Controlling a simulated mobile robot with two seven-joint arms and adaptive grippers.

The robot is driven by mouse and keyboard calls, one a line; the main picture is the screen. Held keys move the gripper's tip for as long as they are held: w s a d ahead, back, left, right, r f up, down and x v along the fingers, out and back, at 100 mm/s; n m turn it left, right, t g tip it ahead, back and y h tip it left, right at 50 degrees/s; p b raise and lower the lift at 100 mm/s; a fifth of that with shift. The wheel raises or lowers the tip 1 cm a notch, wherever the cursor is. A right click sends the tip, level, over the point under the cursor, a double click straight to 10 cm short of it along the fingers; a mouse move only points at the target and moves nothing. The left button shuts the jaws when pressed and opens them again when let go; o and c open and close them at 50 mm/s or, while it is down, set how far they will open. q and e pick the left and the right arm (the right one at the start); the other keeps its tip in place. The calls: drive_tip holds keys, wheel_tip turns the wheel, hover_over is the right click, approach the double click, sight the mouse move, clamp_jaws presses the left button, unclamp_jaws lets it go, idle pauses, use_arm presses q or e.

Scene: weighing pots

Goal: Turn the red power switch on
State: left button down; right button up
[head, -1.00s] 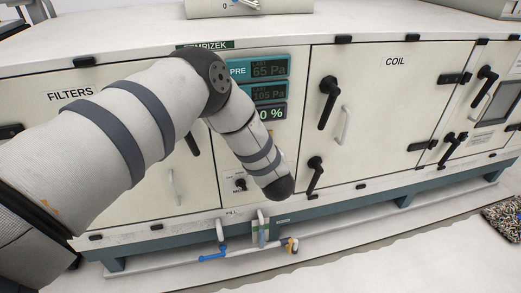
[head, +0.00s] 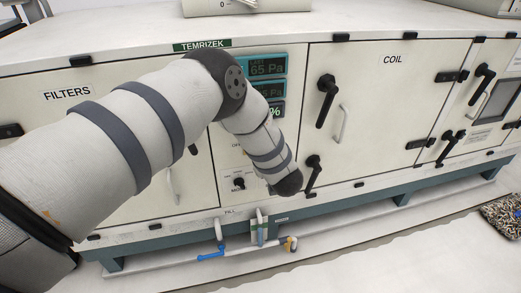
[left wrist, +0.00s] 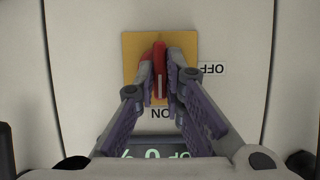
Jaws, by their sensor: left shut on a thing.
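The red power switch (left wrist: 159,62) sits on a yellow plate (left wrist: 132,48) in the left wrist view, which shows the labels upside down. An OFF label (left wrist: 213,69) lies to the right of the plate and an ON label (left wrist: 162,114) below it. The red handle stands upright in the picture, with its white mark towards the ON label. My left gripper (left wrist: 164,72) is shut on the handle, one finger on each side. In the head view my left arm hides the switch and the gripper. My right gripper is in neither view.
A lit display (left wrist: 155,150) lies below the switch in the wrist view. In the head view, PRE-type pressure displays (head: 267,66) stand beside my arm. Black door handles (head: 326,100) stick out to the right. Pipes (head: 240,250) run low in front of the cabinet.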

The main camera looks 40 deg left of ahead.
use_arm(q)
drive_tip(key=c, duration=1.7)
unclamp_jaws()
drive_tip(key=v, duration=1.2)
